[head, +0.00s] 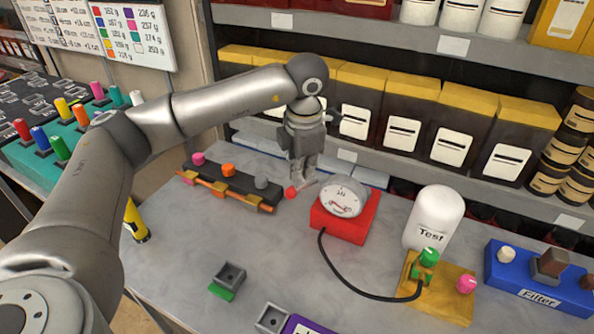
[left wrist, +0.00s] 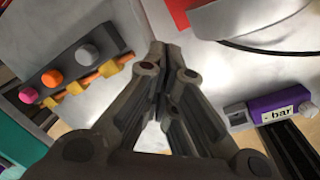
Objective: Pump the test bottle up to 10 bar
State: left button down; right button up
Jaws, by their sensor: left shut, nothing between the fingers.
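The white test bottle (head: 434,213), labelled "Test", stands at the right behind a yellow block (head: 438,295). The block carries a green knob (head: 428,257) and a pink knob (head: 466,284). A round gauge (head: 343,196) sits on a red base (head: 345,228); a black hose (head: 350,284) runs from it to the yellow block. A red knob (head: 290,192) shows left of the gauge. My left gripper (head: 303,182) is shut and empty, pointing down beside the gauge's left. Its closed fingertips also show in the left wrist view (left wrist: 161,52). My right gripper is out of view.
A dark strip (head: 226,183) with pink, orange and grey knobs lies left of my gripper. A blue "Filter" block (head: 535,283) is at the right. A purple box (left wrist: 265,105) marked "- bar" is at the front. Shelves close off the back.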

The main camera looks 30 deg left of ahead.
aim_at(294, 192)
pick_arm(q)
jog(key=shift+s+d+f+b, duration=0.1)
jog(key=shift+s+f+b, duration=0.9)
jog(key=shift+f+b, duration=0.15)
jog(key=shift+s+f+b, duration=0.95)
jog(key=shift+f+b, duration=0.05)
jog(key=shift+f, duration=0.2)
dwell(2.7)
jog(key=shift+r, duration=0.1)
dwell(0.5)
jog(key=w+r+p, duration=0.5)
jog(key=w+r, duration=0.1)
jog(key=r, duration=0.2)
jog(key=shift+w+p, duration=0.35)
dwell(0.7)
jog(key=shift+f, duration=0.1)
